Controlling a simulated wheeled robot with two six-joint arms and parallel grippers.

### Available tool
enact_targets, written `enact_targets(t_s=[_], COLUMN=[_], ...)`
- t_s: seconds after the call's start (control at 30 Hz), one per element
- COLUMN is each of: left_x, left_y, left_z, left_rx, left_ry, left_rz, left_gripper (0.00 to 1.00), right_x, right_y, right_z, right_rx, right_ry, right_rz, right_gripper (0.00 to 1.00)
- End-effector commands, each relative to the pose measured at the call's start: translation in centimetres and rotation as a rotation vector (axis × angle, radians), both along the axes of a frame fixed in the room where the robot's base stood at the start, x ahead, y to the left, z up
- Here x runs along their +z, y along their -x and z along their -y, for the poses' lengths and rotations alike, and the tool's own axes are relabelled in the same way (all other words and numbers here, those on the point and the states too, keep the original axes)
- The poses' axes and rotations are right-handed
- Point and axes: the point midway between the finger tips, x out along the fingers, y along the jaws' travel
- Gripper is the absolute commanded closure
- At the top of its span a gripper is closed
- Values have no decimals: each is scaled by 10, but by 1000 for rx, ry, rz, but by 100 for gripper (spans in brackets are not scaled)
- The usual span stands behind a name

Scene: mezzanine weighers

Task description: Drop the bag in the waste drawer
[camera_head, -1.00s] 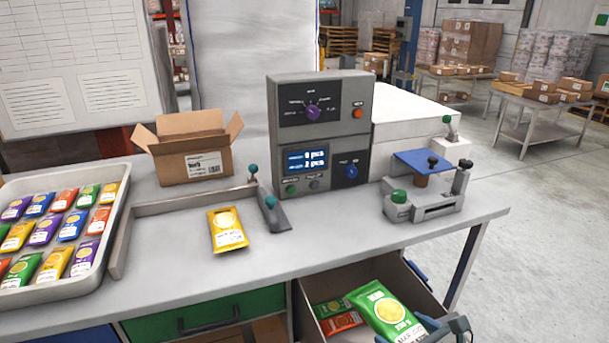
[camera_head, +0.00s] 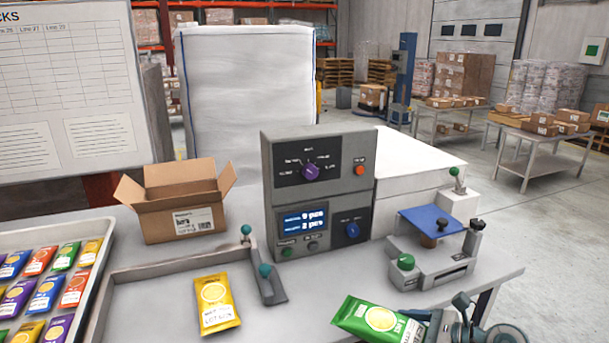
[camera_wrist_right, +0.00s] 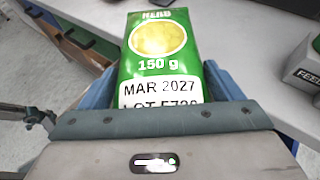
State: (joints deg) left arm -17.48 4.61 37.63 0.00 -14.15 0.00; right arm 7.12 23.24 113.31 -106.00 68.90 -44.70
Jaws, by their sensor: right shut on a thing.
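The green bag (camera_head: 376,322), with a yellow circle and a printed date, is held in my right gripper (camera_head: 428,326) at the bench's front edge, low in the head view. In the right wrist view the bag (camera_wrist_right: 160,60) stands out between the blue fingers of the gripper (camera_wrist_right: 160,95), which is shut on its lower end. Its label reads 150 g and MAR 2027. The waste drawer cannot be made out in the current head view. My left gripper is not in view.
A yellow bag (camera_head: 216,303) lies on the bench beside a low metal fence. A tray (camera_head: 95,308) of several coloured bags is at left. An open carton (camera_head: 178,212), a control box (camera_head: 312,200) and a blue-topped weigher (camera_head: 432,222) stand behind.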

Motion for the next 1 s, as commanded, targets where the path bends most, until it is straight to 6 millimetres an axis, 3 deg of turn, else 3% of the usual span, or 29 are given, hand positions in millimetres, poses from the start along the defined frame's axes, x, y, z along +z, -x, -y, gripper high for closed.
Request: enact_targets(t_s=[0.23,0.6,0.63,0.67,1.0], left_x=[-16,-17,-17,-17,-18], left_y=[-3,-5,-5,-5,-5], left_z=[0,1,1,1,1], left_rx=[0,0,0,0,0], left_ry=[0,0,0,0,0], left_rz=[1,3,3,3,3], left_gripper=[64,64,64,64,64], right_x=[-32,-37,-37,-37,-37], right_y=[0,0,0,0,2], right_z=[-1,0,0,0,3], right_rx=[-2,-1,-1,-1,-1], right_ry=[-2,-2,-2,-2,2], right_rz=[0,1,1,1,1], right_gripper=[40,40,8,2,0])
